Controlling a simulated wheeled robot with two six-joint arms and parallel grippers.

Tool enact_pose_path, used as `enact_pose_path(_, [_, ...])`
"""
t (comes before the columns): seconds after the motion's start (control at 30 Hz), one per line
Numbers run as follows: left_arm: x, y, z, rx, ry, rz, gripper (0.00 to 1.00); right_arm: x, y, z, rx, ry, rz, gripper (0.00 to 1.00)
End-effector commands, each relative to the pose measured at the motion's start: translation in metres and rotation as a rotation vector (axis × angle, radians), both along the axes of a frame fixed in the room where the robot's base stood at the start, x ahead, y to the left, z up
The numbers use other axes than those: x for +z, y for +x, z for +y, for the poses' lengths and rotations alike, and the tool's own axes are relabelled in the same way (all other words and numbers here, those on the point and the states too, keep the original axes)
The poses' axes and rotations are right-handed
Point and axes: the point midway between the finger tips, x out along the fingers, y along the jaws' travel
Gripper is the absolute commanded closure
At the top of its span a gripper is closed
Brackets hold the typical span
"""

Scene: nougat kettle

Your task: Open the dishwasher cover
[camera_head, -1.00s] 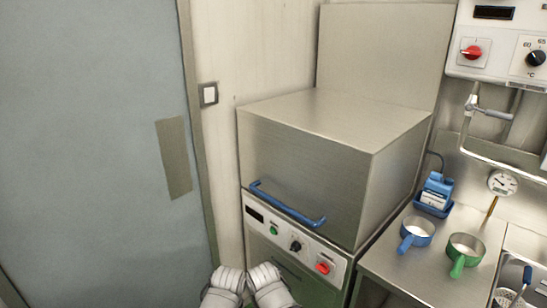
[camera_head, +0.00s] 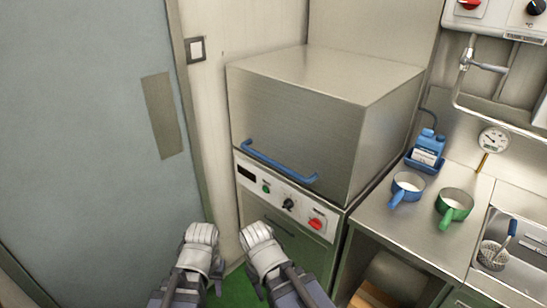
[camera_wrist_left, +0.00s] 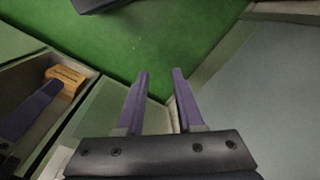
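The dishwasher cover (camera_head: 295,118) is a boxy brushed-steel hood in the head view. It sits down on the machine body, closed. A blue bar handle (camera_head: 280,163) runs along its lower front edge. Below it is a white control panel (camera_head: 285,199) with a green button, a black knob and a red switch. My left gripper (camera_wrist_left: 160,73) points down over the green floor, its two purple fingers apart with nothing between them. In the head view it is low, in front of the machine and clear of the handle. My right arm (camera_head: 265,252) is beside it; its fingers are not clear.
A grey door (camera_head: 90,120) is at the left. The steel counter (camera_head: 405,235) at the right holds a blue pan (camera_head: 408,185), a green pan (camera_head: 455,203) and a blue bottle (camera_head: 427,148). A sink (camera_head: 512,245) lies beyond. Green floor (camera_head: 238,290) shows in front.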

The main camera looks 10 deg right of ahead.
Motion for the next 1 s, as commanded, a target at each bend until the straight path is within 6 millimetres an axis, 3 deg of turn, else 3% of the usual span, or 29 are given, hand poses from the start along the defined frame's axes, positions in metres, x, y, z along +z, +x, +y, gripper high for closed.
enact_pose_path(0.03, [-0.015,0.010,0.010,0.039,-0.018,-0.016,0.57,-0.015,0.000,0.000,0.000,0.000,0.000,0.54])
enact_pose_path(0.13, [-0.028,0.033,0.022,0.110,-0.071,-0.066,0.46,-0.028,0.000,0.000,0.000,0.000,0.000,0.54])
enact_pose_path(0.2, [-0.035,0.058,0.023,0.170,-0.132,-0.129,0.43,-0.037,0.000,0.000,0.000,0.000,0.000,0.54])
enact_pose_path(0.37, [-0.028,0.114,-0.002,0.271,-0.295,-0.274,0.43,-0.042,0.000,0.000,0.000,0.000,0.000,0.54])
enact_pose_path(0.47, [-0.017,0.149,-0.028,0.334,-0.411,-0.358,0.43,-0.043,0.000,0.000,0.000,0.000,0.000,0.54])
enact_pose_path(0.67, [0.027,0.225,-0.099,0.499,-0.721,-0.525,0.43,-0.044,0.000,0.000,0.000,0.000,0.000,0.54])
enact_pose_path(0.8, [0.075,0.277,-0.151,0.678,-1.001,-0.617,0.43,-0.043,0.000,0.000,0.000,0.000,0.000,0.54])
enact_pose_path(1.0, [0.123,0.317,-0.186,0.898,-1.284,-0.668,0.43,-0.043,0.000,0.000,0.000,0.000,0.000,0.54])
